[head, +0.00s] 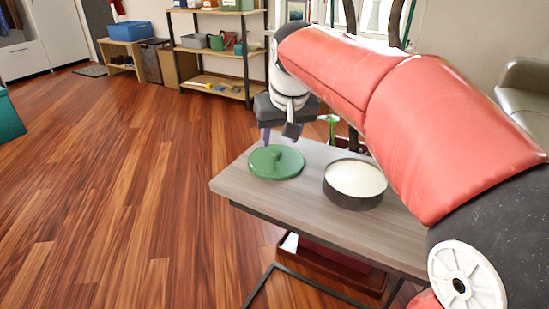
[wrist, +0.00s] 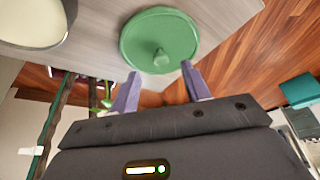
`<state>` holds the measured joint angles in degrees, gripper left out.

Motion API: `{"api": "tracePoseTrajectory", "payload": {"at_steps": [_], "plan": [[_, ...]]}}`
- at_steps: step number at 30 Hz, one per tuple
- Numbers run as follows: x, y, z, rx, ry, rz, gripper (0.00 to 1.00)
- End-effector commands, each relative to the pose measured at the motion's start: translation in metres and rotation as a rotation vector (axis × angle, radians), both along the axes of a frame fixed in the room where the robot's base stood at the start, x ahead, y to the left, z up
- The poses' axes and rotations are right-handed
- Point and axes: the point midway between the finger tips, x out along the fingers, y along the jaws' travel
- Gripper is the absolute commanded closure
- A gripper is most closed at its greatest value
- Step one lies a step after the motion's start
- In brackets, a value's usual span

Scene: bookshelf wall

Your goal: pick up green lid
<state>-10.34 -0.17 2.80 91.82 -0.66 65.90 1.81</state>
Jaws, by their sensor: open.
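The green lid (head: 276,162) is round with a knob on top and lies flat on the left part of the grey wooden table (head: 240,183). The wrist view shows the lid (wrist: 160,36) ahead of my fingers, with its knob facing up. My gripper (head: 277,133) is above the far edge of the table, just behind and above the lid. In the wrist view, my gripper (wrist: 160,80) has its two purple fingers apart with nothing between them. The fingers appear short of the knob and not touching it.
A round dark pan with a white inside (head: 355,178) stands right of the lid; the pan also shows in the wrist view (wrist: 30,22). A green plant (head: 331,120) is behind the table. Shelves (head: 215,75) stand at the back.

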Motion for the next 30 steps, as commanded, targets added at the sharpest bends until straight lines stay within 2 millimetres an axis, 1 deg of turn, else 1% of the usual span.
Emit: {"api": "tracePoseTrajectory", "payload": {"at_steps": [5,9,12,19,20,30], "plan": [[0.009,0.002,-0.016,0.0,0.001,0.0,0.53],[0.02,0.005,-0.035,-0.001,0.003,0.0,0.53],[0.024,0.006,-0.046,0.0,0.001,0.0,0.53],[0.025,0.006,-0.047,0.0,-0.001,0.0,0.53],[0.025,0.006,-0.047,0.0,-0.001,0.0,0.56],[0.025,0.006,-0.047,0.0,-0.001,0.0,0.99]]}}
